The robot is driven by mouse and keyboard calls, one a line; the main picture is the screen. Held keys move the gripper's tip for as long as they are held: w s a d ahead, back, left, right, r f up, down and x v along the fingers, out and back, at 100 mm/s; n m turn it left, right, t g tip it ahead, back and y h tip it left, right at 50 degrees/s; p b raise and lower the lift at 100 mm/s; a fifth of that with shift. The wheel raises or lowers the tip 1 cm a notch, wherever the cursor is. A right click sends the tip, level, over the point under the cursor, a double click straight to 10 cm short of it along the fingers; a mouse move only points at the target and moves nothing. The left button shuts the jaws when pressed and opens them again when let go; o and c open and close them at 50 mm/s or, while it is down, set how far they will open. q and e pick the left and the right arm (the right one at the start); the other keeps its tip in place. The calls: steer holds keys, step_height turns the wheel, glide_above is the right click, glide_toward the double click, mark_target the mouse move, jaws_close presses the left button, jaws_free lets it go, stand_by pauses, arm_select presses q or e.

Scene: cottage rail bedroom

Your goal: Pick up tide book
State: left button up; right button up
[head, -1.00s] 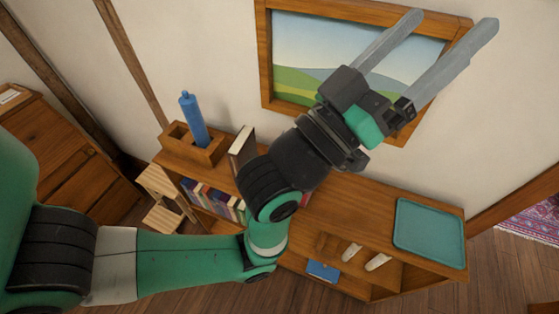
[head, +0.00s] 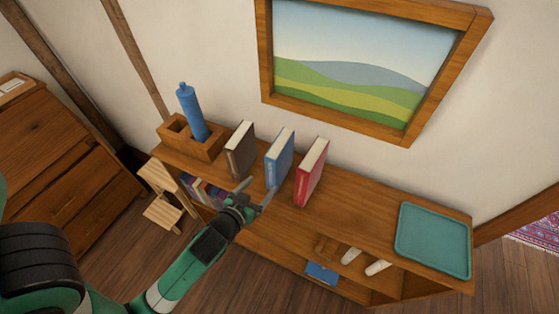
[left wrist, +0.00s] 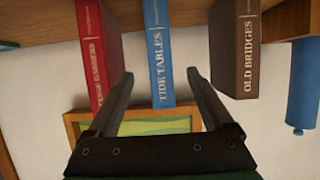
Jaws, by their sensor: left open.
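The tide book is the blue book (head: 279,158) standing upright on the shelf top, between a brown book (head: 241,150) and a red book (head: 311,172). In the left wrist view its spine (left wrist: 158,45) reads "TIDE TABLES". The brown book there reads "OLD BRIDGES" (left wrist: 235,50), and the red one (left wrist: 98,50) stands on the other side. My left gripper (head: 259,187) is open and empty in front of the blue book, its fingers (left wrist: 160,76) pointing at it, one towards each side of its spine. Contact cannot be told. My right gripper is out of view.
On the shelf unit, a blue bottle (head: 192,110) stands in a wooden box (head: 178,139) at left, and a teal tray (head: 432,241) lies at right. Gaps separate the three books. A wooden stool (head: 163,213) stands left; a framed picture (head: 350,65) hangs behind.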

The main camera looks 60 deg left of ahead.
mark_target(270, 175)
arm_select(q)
steer(key=p+x, duration=0.1)
steer(key=x, duration=0.8)
steer(key=shift+r, duration=0.1)
jaws_close()
steer(key=shift+r, duration=0.1)
